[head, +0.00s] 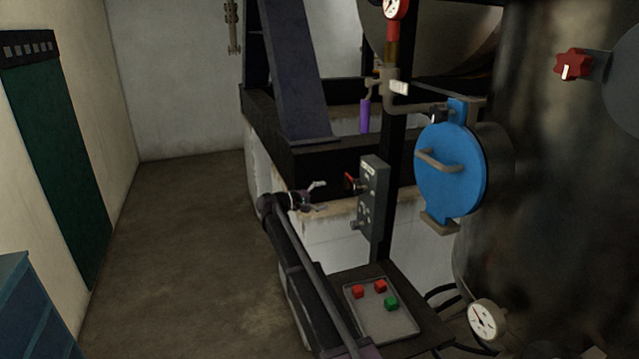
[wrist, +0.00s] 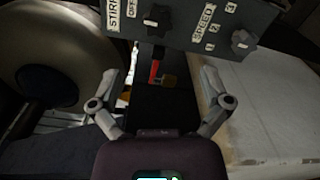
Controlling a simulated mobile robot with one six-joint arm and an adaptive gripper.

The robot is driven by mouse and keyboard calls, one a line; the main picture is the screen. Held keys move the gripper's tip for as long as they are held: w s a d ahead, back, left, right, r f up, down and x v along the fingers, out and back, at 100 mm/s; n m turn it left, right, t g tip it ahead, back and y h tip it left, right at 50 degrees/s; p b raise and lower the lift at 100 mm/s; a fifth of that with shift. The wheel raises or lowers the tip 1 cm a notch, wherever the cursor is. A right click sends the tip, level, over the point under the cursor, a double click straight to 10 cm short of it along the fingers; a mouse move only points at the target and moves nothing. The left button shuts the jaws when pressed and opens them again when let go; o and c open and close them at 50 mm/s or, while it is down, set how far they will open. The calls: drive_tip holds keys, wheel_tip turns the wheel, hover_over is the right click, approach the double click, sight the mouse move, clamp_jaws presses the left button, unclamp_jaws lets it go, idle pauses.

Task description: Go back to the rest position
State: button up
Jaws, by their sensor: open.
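My gripper (head: 317,196) is open and empty in the head view, in front of and to the left of a grey control box (head: 373,198). In the wrist view my gripper (wrist: 160,98) shows its two fingers spread wide with nothing between them. Beyond the fingers is the control box (wrist: 200,22), with labels reading "STIRR", partly cut off, and "SPEED", and dark knobs. The fingers look apart from the box.
A blue round hatch (head: 460,175) and gauge (head: 482,319) are at right. A purple-handled valve (head: 365,116) stands behind. The floor (head: 190,240) at left is clear.

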drive_tip(key=s+d+f+m+g+y, duration=0.1)
drive_tip(key=s+d+f+y, duration=0.3)
drive_tip(key=s, duration=0.3)
drive_tip(key=s+d+f+m+g+y, duration=0.1)
drive_tip(key=s+d+f+g, duration=0.1)
drive_tip(key=s+d+f, duration=0.3)
drive_tip(key=s+d+f+m+g+y, duration=0.1)
drive_tip(key=s+d+f+y, duration=0.3)
drive_tip(key=s, duration=0.4)
drive_tip(key=s+f+m+y, duration=0.2)
drive_tip(key=s+y, duration=0.2)
drive_tip(key=s, duration=0.6)
drive_tip(key=s+a+f+m+g+y, duration=0.1)
drive_tip(key=s+f+y, duration=0.2)
drive_tip(key=s, duration=0.8)
drive_tip(key=shift+s+f+m+g+y, duration=0.3)
drive_tip(key=shift+m+y, duration=0.1)
drive_tip(key=shift+y, duration=0.2)
